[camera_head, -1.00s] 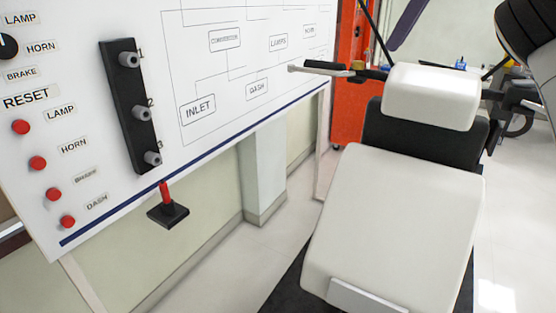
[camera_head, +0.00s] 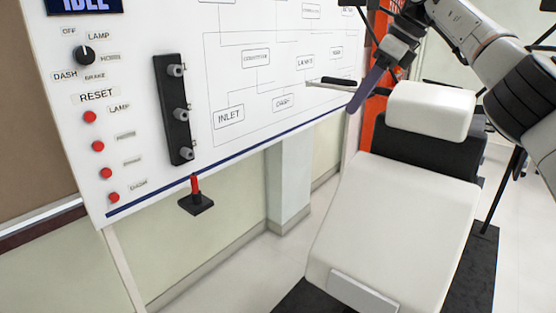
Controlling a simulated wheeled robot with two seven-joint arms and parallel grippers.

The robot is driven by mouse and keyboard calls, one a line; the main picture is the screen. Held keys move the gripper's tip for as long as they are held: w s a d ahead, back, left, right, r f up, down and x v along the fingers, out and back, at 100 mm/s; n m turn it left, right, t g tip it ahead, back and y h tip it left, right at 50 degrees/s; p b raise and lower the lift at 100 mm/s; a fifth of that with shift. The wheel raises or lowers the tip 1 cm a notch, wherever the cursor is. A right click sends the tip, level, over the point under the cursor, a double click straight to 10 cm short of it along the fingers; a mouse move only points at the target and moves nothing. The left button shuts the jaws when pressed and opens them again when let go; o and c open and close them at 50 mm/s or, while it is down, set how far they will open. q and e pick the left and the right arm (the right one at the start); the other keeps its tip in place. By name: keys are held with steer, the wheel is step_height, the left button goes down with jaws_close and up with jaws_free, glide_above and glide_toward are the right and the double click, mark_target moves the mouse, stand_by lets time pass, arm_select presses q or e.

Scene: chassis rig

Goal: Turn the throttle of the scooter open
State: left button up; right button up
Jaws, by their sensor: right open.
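The scooter shows its white front panel (camera_head: 395,220) and white head cover (camera_head: 432,110). A black handlebar grip (camera_head: 342,82) with a pale lever (camera_head: 328,87) sticks out to the left of the head cover. My right gripper (camera_head: 374,82) comes in from the upper right. One long bluish finger points down and left, across the view of the handlebar beside the grip. Its other finger cannot be made out clearly. The gripper holds nothing visible, and contact with the grip cannot be told. The other handlebar end is hidden behind my right arm. My left gripper is out of view.
A white wiring board (camera_head: 240,110) with labels, red buttons, a dial (camera_head: 84,55) and a black strip of knobs (camera_head: 177,110) stands at the left. A red-handled switch (camera_head: 196,195) hangs under it. An orange-red cabinet (camera_head: 378,100) stands behind. Floor between board and scooter is clear.

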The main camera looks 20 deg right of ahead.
steer(key=w+a+f+y, duration=0.2)
steer(key=w+a+f, duration=0.1)
steer(key=a+f, duration=0.4)
steer(key=w+a+f+n+y, duration=0.1)
steer(key=w+a+f+y, duration=0.1)
steer(key=a+f, duration=0.5)
steer(key=w+a, duration=0.1)
steer(key=a, duration=0.3)
steer(key=shift+a+f, duration=0.15)
steer(key=shift+w, duration=0.1)
